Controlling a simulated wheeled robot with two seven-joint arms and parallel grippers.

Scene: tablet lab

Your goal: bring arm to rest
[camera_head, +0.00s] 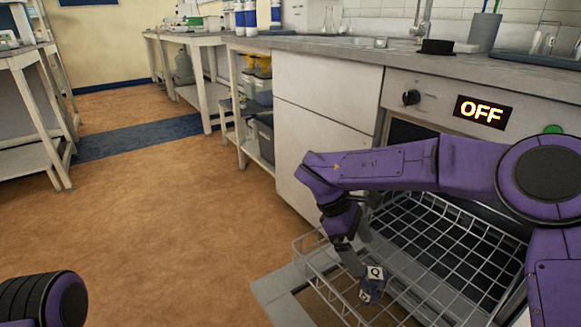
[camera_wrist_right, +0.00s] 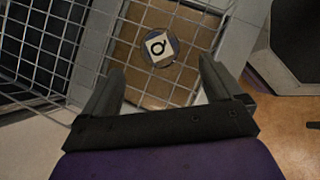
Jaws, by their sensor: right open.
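My right arm comes in from the right in the head view, and its gripper (camera_head: 354,262) points down over the wire rack. In the right wrist view the right gripper (camera_wrist_right: 160,85) has its two fingers spread wide with nothing between them. A dark, round item with a white label marked "Q" (camera_head: 372,284) is in the rack just beyond the fingertips. It also shows in the right wrist view (camera_wrist_right: 160,47), apart from the fingers. At the lower left of the head view a dark and purple part of my left arm shows, but the left gripper does not.
The wire rack (camera_head: 443,243) is pulled out of an appliance whose display reads "OFF" (camera_head: 482,111). The open door (camera_head: 280,296) lies low beneath the rack. A counter with white cabinets (camera_head: 318,95) stands behind. Brown floor (camera_head: 150,220) to the left is clear.

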